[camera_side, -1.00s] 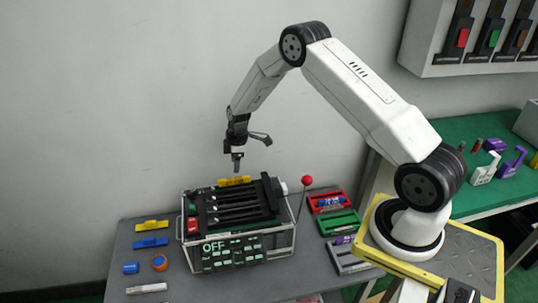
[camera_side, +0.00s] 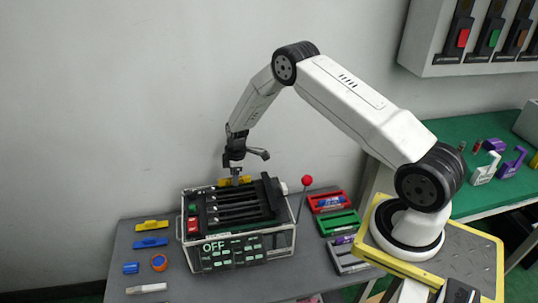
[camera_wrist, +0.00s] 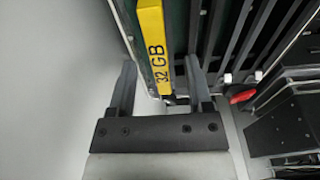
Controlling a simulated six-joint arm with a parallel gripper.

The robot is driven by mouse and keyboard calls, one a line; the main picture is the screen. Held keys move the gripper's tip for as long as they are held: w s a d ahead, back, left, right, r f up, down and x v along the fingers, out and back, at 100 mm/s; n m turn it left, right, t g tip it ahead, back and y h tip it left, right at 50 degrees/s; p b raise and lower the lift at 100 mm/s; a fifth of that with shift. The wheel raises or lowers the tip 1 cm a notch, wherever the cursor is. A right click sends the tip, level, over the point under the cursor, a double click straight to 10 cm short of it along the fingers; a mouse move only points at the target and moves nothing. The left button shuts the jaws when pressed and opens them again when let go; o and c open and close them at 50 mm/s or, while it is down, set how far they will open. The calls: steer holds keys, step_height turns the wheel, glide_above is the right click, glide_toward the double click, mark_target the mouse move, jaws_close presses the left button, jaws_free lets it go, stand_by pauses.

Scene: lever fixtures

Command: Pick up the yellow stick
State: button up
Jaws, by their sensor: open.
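The yellow stick (camera_wrist: 155,45) carries the marking "32 GB" and lies between my open fingers in the wrist view, its near end short of the gripper's dark crossbar. My gripper (camera_wrist: 160,80) is open, one finger on each side of the stick, with gaps visible on both sides. In the side view a yellow stick (camera_side: 226,182) lies at the back edge of the slotted black machine, partly hidden by my gripper (camera_side: 235,181), which points down at it.
The machine (camera_side: 240,247) reads "OFF" and has a red-knobbed lever (camera_side: 306,181) at its right. Left of it lie a yellow piece (camera_side: 152,225), a blue piece (camera_side: 151,242) and small parts. Red (camera_side: 330,200) and green (camera_side: 339,222) trays stand right.

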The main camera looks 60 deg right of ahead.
steer(key=shift+w+a+f, duration=0.1)
steer(key=shift+f, duration=1)
jaws_close()
